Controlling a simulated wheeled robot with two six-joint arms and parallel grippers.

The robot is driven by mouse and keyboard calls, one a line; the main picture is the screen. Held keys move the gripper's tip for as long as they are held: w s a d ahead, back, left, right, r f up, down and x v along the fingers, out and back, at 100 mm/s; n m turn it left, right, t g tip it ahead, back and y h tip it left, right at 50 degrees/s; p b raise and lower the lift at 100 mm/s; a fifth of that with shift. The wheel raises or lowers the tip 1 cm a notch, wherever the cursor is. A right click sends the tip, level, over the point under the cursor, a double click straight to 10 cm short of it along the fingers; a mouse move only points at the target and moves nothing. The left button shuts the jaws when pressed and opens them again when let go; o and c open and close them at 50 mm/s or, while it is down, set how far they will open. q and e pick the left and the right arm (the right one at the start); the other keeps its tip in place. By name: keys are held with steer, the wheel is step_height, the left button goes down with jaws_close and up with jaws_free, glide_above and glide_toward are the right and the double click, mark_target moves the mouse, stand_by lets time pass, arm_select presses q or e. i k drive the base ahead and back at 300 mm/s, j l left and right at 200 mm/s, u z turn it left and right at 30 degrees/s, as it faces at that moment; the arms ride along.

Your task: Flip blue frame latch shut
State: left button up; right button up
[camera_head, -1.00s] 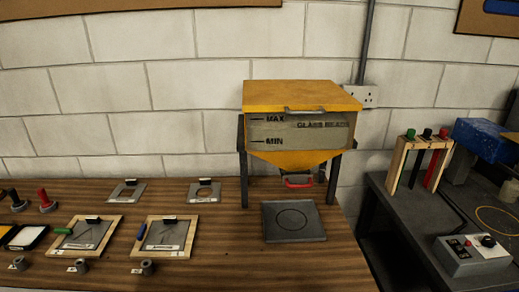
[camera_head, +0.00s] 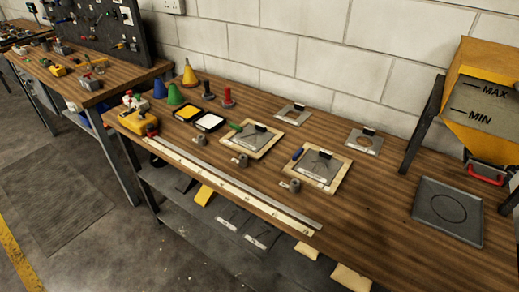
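The wooden frame with the blue latch (camera_head: 297,154) lies flat on the wooden workbench, right of the middle of the view. The blue latch is a small bar at the frame's upper left edge, and it looks angled outward; its exact position is too small to tell. A grey plate with a black clip lies inside the wooden frame (camera_head: 330,188). A similar frame (camera_head: 262,153) with a green latch (camera_head: 235,127) lies to its left. Neither of my grippers is in view.
Small grey cylinders (camera_head: 295,186) stand before the frames. A metal rule (camera_head: 235,187) runs along the front edge. Grey plates with holes (camera_head: 364,143) lie behind.

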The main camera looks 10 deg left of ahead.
mark_target(300, 151)
steer(key=k+j+u, duration=0.2)
steer(key=u, duration=0.2)
steer(key=k+j+u, duration=0.15)
steer(key=u, duration=0.25)
